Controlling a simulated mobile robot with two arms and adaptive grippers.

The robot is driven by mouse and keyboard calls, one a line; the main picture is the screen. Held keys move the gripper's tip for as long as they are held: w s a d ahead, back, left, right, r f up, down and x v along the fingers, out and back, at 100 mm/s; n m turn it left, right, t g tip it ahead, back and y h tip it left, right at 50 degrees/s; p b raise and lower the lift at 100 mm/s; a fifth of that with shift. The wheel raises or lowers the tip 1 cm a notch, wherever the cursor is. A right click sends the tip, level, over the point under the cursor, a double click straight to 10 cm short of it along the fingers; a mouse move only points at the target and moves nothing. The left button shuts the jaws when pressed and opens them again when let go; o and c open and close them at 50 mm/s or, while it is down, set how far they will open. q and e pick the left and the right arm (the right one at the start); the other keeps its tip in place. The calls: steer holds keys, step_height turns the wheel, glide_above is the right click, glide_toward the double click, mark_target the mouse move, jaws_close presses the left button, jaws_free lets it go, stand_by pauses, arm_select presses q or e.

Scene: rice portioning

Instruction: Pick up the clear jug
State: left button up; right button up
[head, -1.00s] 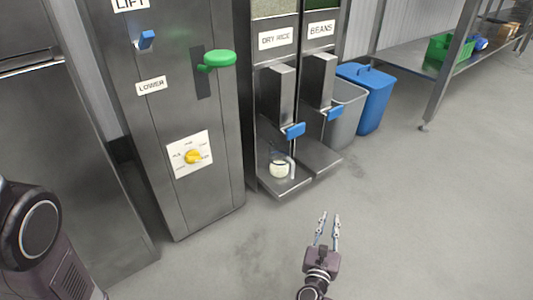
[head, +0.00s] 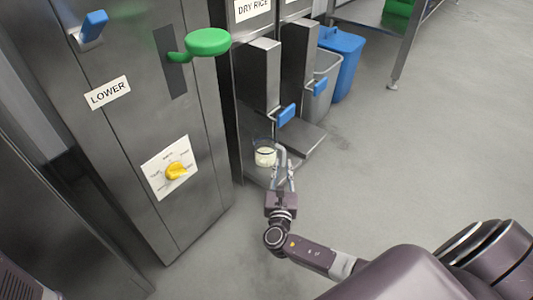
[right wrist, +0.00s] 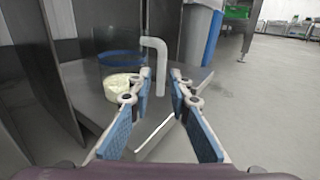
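The clear jug (head: 265,156) stands upright on the metal shelf under the dry rice dispenser, with pale rice in its bottom. Its clear wall and rice also show in the right wrist view (right wrist: 122,82). Its pale handle (right wrist: 163,65) sticks out toward my right gripper (head: 283,170). In the right wrist view my right gripper (right wrist: 161,78) is open, with the handle showing between its two blue-padded fingers. I cannot tell whether either finger touches the handle. My left gripper is not in view.
The dry rice dispenser (head: 258,75) with a blue lever (head: 286,115) rises just above the jug. A steel machine with a green handle (head: 207,42) and yellow knob (head: 176,172) stands at left. Grey and blue bins (head: 342,62) stand behind. The floor at right is clear.

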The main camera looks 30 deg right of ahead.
mark_target(284, 159)
steer(key=b+x, duration=0.2)
steer(key=x, duration=0.1)
steer(key=shift+w+d+f, duration=0.15)
steer(key=shift+d, duration=0.05)
steer(key=shift+w+d, duration=0.25)
steer(key=shift+w, duration=0.05)
steer(key=shift+c, duration=0.7)
jaws_close()
